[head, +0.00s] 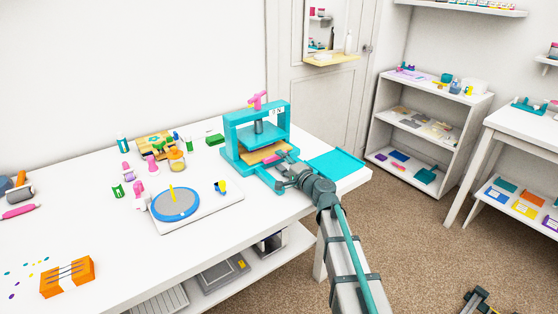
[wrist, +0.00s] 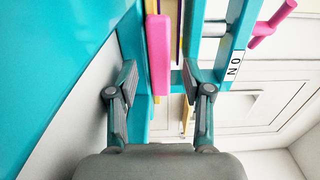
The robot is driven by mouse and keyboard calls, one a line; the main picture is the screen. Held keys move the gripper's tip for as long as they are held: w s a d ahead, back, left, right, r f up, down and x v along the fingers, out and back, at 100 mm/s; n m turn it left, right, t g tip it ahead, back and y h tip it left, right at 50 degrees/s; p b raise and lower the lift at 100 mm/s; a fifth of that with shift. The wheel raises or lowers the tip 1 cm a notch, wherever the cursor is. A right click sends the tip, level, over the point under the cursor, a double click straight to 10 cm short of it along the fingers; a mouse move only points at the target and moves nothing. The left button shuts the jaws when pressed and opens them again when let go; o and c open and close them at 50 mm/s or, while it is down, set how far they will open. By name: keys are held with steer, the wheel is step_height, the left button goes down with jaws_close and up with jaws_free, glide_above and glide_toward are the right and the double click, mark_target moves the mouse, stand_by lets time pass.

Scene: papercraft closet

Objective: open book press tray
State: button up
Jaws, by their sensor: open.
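The teal book press (head: 229,130) stands near the back of the white table, with a pink crank (head: 257,98) on top. A tan board, apparently its tray (head: 262,153), shows low inside the frame. A pink handle bar (wrist: 158,55) is at the press front in the wrist view, which is turned sideways. My gripper (head: 276,172) is at the front of the press. In the wrist view my gripper (wrist: 158,82) is open, with the pink handle between and just beyond its fingertips. I cannot tell whether either finger touches it.
A flat teal panel (head: 337,161) lies right of the press and fills the left of the wrist view. A blue turntable (head: 175,204), small bottles and an orange holder (head: 67,277) stand left on the table. Shelves (head: 430,125) are beyond the right edge.

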steer(key=shift+w+a, duration=0.45)
steer(key=shift+w, duration=0.15)
steer(key=shift+c, duration=0.2)
jaws_close()
